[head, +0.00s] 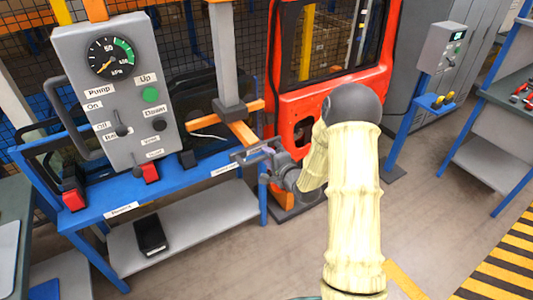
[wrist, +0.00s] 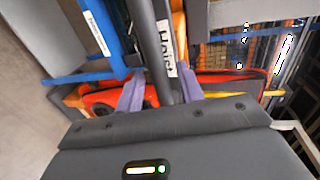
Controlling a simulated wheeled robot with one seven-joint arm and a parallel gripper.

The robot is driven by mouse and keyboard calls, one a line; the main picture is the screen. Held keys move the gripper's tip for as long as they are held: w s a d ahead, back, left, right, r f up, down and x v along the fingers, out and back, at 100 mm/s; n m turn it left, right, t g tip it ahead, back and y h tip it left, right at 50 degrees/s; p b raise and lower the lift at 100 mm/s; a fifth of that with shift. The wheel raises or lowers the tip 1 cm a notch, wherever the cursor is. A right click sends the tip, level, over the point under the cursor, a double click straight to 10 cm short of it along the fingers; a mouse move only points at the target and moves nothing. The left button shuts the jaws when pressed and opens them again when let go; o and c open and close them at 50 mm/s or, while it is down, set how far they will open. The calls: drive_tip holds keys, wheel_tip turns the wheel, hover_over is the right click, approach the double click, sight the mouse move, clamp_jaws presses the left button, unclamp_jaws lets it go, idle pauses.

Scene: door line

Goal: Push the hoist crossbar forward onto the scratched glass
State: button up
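The hoist's grey post (head: 222,55) stands left of centre in the head view, with orange arms (head: 238,130) at its foot. My gripper (head: 262,152) is low in front of it, beside a thin grey bar (head: 243,156). In the wrist view a dark grey bar (wrist: 158,45) with a partly hidden "Hoist" label (wrist: 167,50) runs between the two purple fingers of my gripper (wrist: 161,90). Narrow gaps show beside the bar, so the fingers look open around it. A glass pane (head: 335,38) sits in the orange-red door (head: 330,90); I cannot make out scratches.
A control panel (head: 115,90) with a gauge, levers and buttons stands at left on a blue frame (head: 160,185). A black box (head: 151,236) lies on the lower shelf. A second control post (head: 440,48) and a blue-framed bench stand at right. The floor (head: 425,200) between is clear.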

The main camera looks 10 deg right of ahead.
drive_tip(key=shift+w+a+f, duration=0.15)
drive_tip(key=shift+w+a, duration=0.05)
drive_tip(key=shift+w, duration=0.4)
